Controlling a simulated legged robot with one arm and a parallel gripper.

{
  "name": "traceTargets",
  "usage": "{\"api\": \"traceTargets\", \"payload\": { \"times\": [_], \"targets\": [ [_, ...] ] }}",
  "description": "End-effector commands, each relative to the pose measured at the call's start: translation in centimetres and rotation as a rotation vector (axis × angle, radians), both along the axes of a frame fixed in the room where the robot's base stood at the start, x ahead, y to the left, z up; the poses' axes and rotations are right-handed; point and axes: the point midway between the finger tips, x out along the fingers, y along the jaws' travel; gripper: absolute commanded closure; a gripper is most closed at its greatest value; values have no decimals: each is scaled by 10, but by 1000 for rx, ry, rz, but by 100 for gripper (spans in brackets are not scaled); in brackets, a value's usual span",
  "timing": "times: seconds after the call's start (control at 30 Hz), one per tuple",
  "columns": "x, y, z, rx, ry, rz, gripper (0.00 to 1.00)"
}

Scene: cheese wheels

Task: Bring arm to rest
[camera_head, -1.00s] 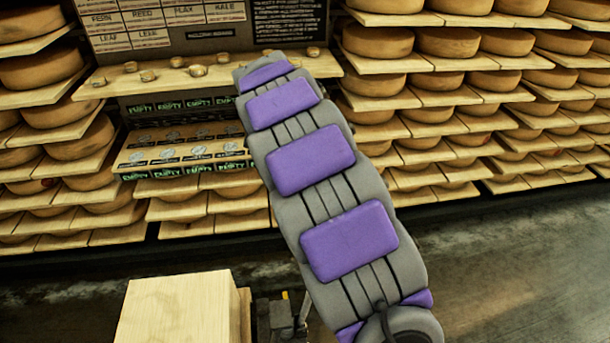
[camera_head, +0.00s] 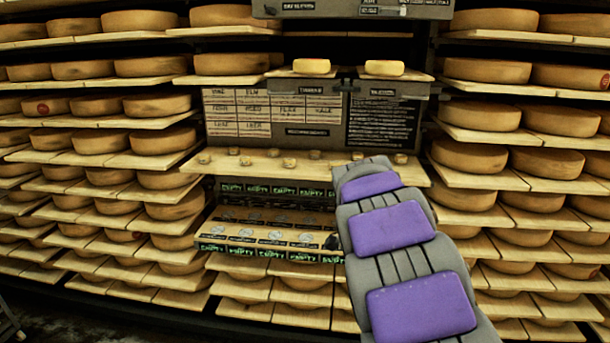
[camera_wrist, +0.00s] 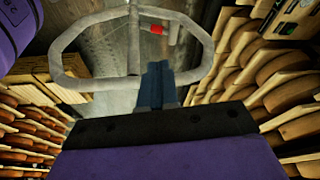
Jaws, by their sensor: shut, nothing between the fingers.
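My arm (camera_head: 400,240), grey with purple pads, rises from the bottom right of the head view toward the middle of the rack. My gripper does not show there. In the wrist view my gripper (camera_wrist: 157,72) shows as narrow dark blue fingers beyond a black bar and a purple pad. The fingers are together and hold nothing. A grey oval loop (camera_wrist: 72,36) with a central bar spans the top of that view; I cannot tell what it belongs to.
Racks of cheese wheels (camera_head: 490,158) on boards fill both sides. Between them are a labelled panel (camera_head: 270,112), a wooden ledge (camera_head: 300,166) with several small pieces, and boxes (camera_head: 260,240) marked EMPTY. The wrist view shows grey floor (camera_wrist: 105,45) and pale stacked wood (camera_wrist: 30,68).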

Motion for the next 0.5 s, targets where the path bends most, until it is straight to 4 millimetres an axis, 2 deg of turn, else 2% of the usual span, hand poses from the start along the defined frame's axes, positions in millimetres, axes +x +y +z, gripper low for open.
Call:
{"api": "traceTargets", "payload": {
  "times": [0.23, 0.5],
  "targets": [
    [-91, 2, 4, 46, 133, 297, 100],
    [-196, 19, -12, 140, 263, 694, 100]
  ]
}}
